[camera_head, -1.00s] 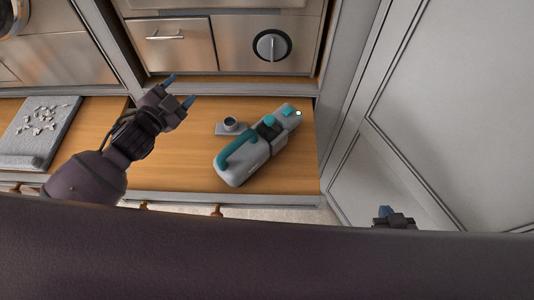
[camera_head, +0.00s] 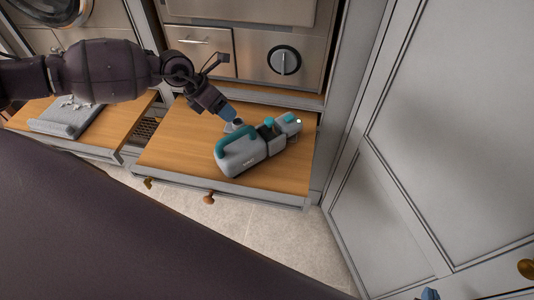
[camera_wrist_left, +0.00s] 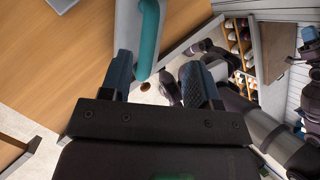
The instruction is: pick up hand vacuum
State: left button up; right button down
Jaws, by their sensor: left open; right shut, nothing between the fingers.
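The hand vacuum (camera_head: 240,160), grey with a teal handle, lies on the wooden bench top (camera_head: 190,150) in the head view. My left gripper (camera_head: 226,88) is open, above and behind the vacuum. My right gripper (camera_head: 430,294) is shut and empty at the bottom right edge, mostly cut off.
A grey tray (camera_head: 60,122) with small pale pieces lies on the left bench section. A cabinet with a round dial (camera_head: 284,60) stands behind the bench. A pale panelled door (camera_head: 440,130) closes off the right. Bench wood right of the vacuum is clear.

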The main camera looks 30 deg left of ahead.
aim_at(234, 133)
pick_arm(q)
jog(key=shift+g+y, duration=0.4)
jog(key=shift+y, duration=0.2)
jog(key=f, duration=0.6)
jog(key=shift+w+d, duration=0.2)
jog(key=shift+w, duration=0.05)
jog(key=shift+p+x, duration=0.3)
jog(key=shift+x, duration=2.4)
jog(key=shift+s+d, duration=0.2)
jog(key=shift+c, duration=0.5)
grip_shut()
